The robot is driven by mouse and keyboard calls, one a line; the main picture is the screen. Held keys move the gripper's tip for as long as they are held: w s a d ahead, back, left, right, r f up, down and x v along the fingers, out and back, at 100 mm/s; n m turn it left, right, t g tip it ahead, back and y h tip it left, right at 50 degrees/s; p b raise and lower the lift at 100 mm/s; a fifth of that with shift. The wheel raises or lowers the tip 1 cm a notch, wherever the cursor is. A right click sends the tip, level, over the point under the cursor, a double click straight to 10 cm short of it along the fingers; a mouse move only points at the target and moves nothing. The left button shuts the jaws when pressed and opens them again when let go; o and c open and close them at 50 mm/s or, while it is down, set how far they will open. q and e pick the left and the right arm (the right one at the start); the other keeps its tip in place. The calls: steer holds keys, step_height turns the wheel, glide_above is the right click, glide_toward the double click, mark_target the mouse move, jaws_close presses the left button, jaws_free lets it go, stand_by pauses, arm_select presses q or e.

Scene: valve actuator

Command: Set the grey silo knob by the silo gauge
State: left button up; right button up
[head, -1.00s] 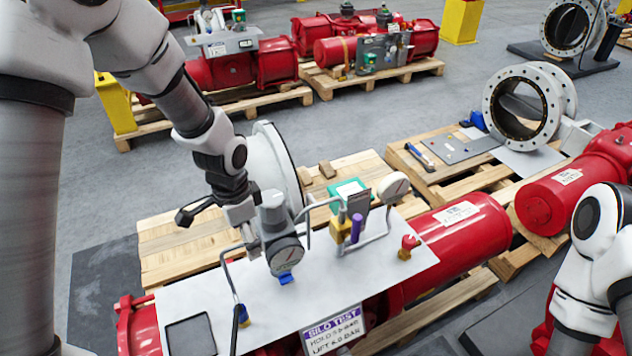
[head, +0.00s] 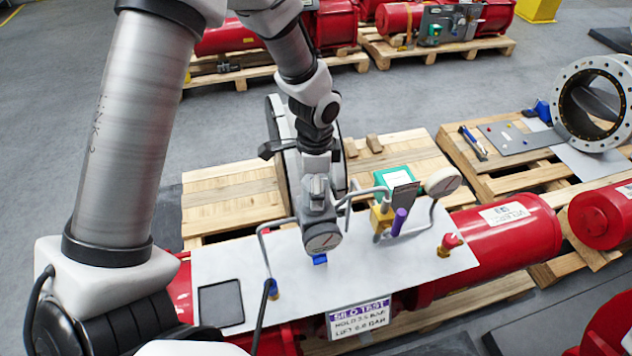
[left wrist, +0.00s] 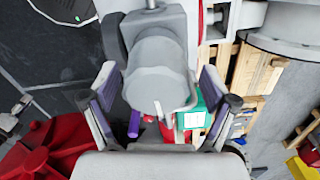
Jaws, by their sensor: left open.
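A grey regulator body, with what looks like the grey silo knob (left wrist: 155,72), fills the middle of the left wrist view. My left gripper (left wrist: 160,105) is open, one finger on each side of this grey part, with no clear sign of contact. In the head view my left gripper (head: 316,178) is down at the top of the regulator and hides much of the knob. The round silo gauge (head: 322,242) faces up and forward below it; its reading is too small to tell. A SILO TEST sign (head: 360,318) hangs at the panel's front edge. My right gripper is out of view.
Bent pipes run close on both sides of the regulator. A large disc stands behind my left wrist.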

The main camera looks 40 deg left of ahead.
arm_select(q)
steer(key=shift+s, duration=0.1)
steer(key=shift+s+d+r, duration=0.1)
steer(key=shift+s+r, duration=0.05)
steer(key=shift+s, duration=0.05)
steer(key=c, duration=1.2)
steer(key=shift+o, duration=0.2)
